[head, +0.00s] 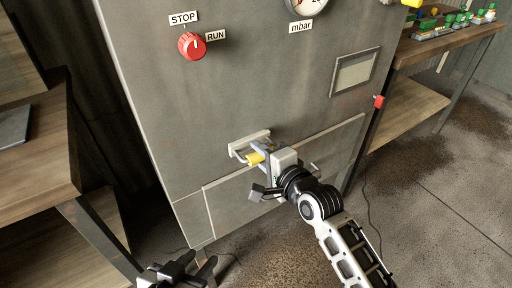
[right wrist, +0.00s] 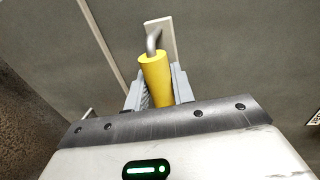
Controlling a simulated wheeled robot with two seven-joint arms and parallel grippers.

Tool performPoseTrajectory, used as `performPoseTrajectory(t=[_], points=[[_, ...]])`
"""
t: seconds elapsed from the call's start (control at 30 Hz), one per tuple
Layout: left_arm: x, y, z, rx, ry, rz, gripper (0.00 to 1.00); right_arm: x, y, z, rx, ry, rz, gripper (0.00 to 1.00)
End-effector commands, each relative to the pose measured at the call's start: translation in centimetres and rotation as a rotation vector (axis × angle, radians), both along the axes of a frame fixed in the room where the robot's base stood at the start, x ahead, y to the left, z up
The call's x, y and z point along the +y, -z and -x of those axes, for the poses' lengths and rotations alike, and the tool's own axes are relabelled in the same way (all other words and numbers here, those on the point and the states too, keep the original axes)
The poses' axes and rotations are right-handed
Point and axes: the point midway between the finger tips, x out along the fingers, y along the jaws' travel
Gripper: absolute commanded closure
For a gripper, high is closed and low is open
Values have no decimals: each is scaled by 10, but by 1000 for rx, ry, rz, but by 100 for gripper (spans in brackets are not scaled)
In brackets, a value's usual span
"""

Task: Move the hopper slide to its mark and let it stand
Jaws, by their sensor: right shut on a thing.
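A bent metal handle with a yellow sleeve (head: 254,158) stands out from a pale plate (head: 250,142) on the front of the grey cabinet; I take it for the hopper slide's handle. My right gripper (head: 264,157) is shut on the yellow sleeve. In the right wrist view the yellow sleeve (right wrist: 155,80) sits between the two grey fingers, and its metal rod bends toward the pale plate (right wrist: 162,38). I cannot make out a mark for the slide. My left gripper (head: 196,268) is low at the bottom edge, away from the cabinet handle, its dark fingers apart and empty.
The grey cabinet (head: 130,60) carries a red knob (head: 191,46) by STOP and RUN labels and a mbar gauge (head: 306,6). A red part (head: 379,101) juts from its right side. Wooden benches stand left (head: 40,170) and right (head: 440,45). A cable lies on the floor.

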Motion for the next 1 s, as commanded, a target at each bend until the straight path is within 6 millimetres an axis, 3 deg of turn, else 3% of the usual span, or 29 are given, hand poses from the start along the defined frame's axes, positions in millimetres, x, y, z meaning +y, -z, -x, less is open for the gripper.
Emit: performPoseTrajectory(t=[1.0], points=[[0,-31,1,4,-3,1,64,-31,0,42,2,1,3,98]])
